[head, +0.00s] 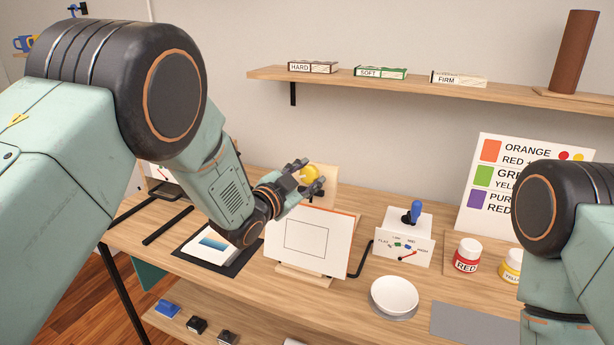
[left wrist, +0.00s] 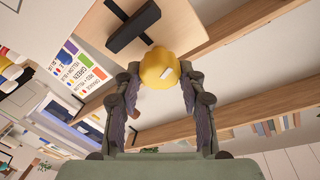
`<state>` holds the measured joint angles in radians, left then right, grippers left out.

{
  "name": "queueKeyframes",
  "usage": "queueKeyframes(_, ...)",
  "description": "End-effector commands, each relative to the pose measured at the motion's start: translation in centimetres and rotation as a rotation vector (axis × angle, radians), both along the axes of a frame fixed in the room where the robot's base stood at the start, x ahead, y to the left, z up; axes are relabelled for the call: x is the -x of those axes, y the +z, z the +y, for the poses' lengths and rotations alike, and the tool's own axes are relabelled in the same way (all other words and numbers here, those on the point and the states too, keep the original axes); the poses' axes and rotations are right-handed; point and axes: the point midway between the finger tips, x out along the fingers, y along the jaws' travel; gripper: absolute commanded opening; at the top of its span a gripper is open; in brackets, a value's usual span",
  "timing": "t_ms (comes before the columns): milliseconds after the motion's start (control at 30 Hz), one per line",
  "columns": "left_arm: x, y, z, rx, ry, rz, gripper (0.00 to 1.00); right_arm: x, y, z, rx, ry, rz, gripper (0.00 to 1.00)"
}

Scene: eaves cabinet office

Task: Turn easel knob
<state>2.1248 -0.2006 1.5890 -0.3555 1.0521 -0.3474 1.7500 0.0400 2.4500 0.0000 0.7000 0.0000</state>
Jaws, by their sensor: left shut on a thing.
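The easel knob (head: 310,173) is yellow and round, on a wooden block (head: 322,190) behind a white board with a drawn rectangle. In the left wrist view the knob (left wrist: 160,68) shows a small white mark on its face. My left gripper (head: 308,178) has its fingers on both sides of the knob and is shut on it; the left wrist view shows the two fingertips (left wrist: 160,74) at its sides. The easel board (head: 305,240) stands tilted on a wooden foot on the table. My right arm shows at the right edge, but its gripper is out of view.
A print on a dark mat (head: 213,248) lies left of the board. A white box with a blue lever (head: 416,213), a white bowl (head: 394,295), and a red paint jar (head: 467,255) stand to the right. A wall shelf (head: 400,82) with boxes runs above.

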Motion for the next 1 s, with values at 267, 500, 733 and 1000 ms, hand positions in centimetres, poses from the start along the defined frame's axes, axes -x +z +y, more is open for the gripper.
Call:
queueKeyframes(267, 0.0, -0.2, 0.0, 0.0, 0.0, 0.004, 0.56, 0.0, 0.0, 0.0, 0.0, 0.0, 0.0, 0.41)
queueKeyframes(500, 0.0, -0.1, 0.0, 0.001, 0.0, 0.002, 0.63, 0.0, 0.0, 0.0, 0.0, 0.0, 0.0, 0.41)
queueKeyframes(733, 0.4, 0.0, 0.2, 0.001, 0.0, 0.003, 0.63, 0.0, 0.0, 0.0, 0.0, 0.0, 0.0, 0.41)
queueKeyframes(1000, 3.7, 0.2, 2.0, 0.001, 0.001, 0.004, 0.63, 0.0, 0.0, 0.0, 0.0, 0.0, 0.0, 0.41)
